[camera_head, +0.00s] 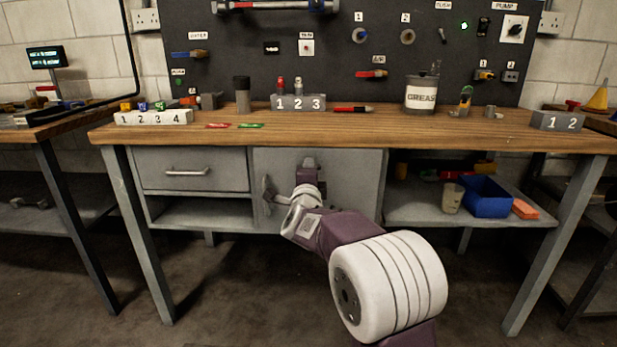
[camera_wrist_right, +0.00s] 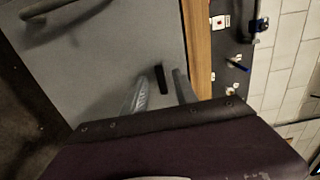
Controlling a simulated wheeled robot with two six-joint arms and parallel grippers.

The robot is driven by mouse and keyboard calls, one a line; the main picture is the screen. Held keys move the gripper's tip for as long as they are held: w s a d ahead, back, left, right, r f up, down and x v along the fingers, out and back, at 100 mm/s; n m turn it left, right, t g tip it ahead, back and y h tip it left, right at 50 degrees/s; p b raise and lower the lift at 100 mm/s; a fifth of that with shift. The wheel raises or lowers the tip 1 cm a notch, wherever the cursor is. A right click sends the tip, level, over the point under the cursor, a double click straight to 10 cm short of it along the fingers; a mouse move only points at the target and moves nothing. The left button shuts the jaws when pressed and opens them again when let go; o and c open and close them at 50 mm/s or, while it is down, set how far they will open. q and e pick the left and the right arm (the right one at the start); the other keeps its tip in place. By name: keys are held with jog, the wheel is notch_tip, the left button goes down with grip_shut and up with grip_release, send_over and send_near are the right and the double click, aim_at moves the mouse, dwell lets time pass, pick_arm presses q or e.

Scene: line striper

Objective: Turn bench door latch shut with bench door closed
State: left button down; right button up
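The bench door (camera_head: 355,175) is a grey panel below the bench top, and it looks closed, flush with the front. Its bar handle (camera_head: 268,195) is at the panel's left side and also shows in the wrist view (camera_wrist_right: 65,15). My right gripper (camera_head: 309,164) is in front of the door's upper part. Its fingers (camera_wrist_right: 162,92) are open, one on each side of the latch; I cannot tell whether they touch it. My left gripper is out of view.
A drawer (camera_head: 193,170) is left of the door. An open shelf (camera_head: 410,212) with a blue bin (camera_head: 486,197) is to the right. The wooden bench top (camera_head: 340,130) overhangs just above my right gripper. The floor in front is clear.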

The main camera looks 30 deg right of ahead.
jog(key=p+v, duration=0.1)
jog(key=v, duration=0.7)
jog(key=shift+p, duration=0.35)
